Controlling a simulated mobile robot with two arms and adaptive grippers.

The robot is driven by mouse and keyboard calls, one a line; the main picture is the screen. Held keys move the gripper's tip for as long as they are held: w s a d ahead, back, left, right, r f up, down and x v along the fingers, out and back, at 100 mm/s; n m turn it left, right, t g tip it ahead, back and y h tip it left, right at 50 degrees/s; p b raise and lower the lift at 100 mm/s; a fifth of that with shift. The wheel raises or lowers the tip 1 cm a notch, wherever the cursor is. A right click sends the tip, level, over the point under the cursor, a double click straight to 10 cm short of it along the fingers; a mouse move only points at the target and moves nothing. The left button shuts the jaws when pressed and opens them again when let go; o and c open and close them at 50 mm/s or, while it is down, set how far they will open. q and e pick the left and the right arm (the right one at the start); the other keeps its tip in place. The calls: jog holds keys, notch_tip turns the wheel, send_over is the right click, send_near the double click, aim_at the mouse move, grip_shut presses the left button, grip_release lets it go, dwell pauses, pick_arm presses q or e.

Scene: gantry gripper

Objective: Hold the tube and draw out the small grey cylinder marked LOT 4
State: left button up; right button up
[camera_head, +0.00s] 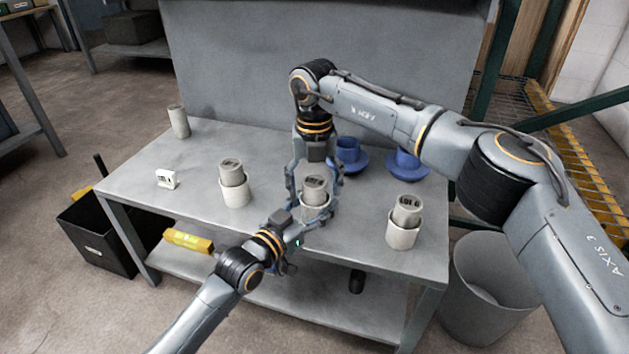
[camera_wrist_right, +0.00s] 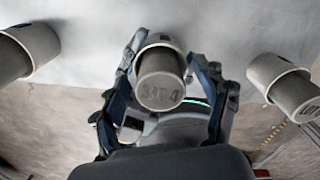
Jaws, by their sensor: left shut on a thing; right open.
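The middle grey cylinder (camera_head: 314,184) stands in a pale tube (camera_head: 312,211) at the table's middle. Its top mark starts with LOT, but I cannot read the number surely. In the right wrist view the cylinder (camera_wrist_right: 161,88) fills the centre, its tube (camera_wrist_right: 160,40) mostly hidden behind it. My left gripper (camera_head: 313,218) comes in low from the front and is shut on the tube. My right gripper (camera_head: 314,199) points down from above, open, one finger on each side of the cylinder; contact is not visible. Its fingers also frame the cylinder in the right wrist view (camera_wrist_right: 168,72).
A second tube (camera_head: 236,194) with a cylinder stands left, a third (camera_head: 401,234) with a cylinder marked LOT 6 stands right. Blue holders (camera_head: 347,157) (camera_head: 408,164) are behind. The front left tabletop is clear.

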jog(key=shift+c, duration=0.4)
jog(key=shift+r, duration=0.1)
grip_shut()
jog(key=shift+r, duration=0.1)
pick_arm(q)
jog(key=shift+f, duration=0.1)
pick_arm(e)
jog(key=shift+r, duration=1.4)
jog(key=shift+r, duration=1.5)
jog(key=shift+r, duration=0.1)
